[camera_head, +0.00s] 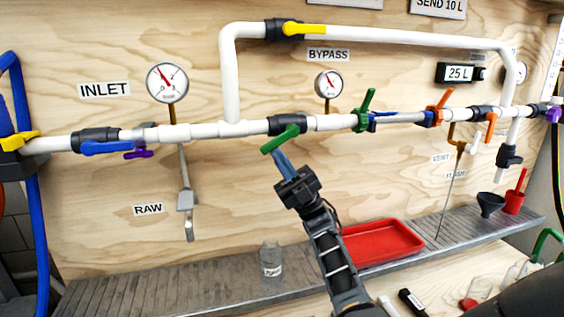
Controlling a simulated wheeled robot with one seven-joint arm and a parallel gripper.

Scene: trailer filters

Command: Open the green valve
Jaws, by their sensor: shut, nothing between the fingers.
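A green valve handle (284,136) sits on a black valve body (284,124) in the middle of the white main pipe, below the BYPASS sign. The handle slants from lower left to upper right across the front of the pipe. A second green handle (368,100) stands nearly upright on a green fitting (361,121) farther right. My gripper (279,155) is shut and empty. Its blue fingertips are just below the first green handle, close to its lower left end. I cannot tell whether they touch it.
A blue handle (107,147) is on the pipe at left, and an orange one (440,99) at right. A yellow handle (304,28) is on the upper bypass pipe. Gauges (168,82) stand above the main pipe. A red tray (382,241) and a glass bottle (271,260) are below.

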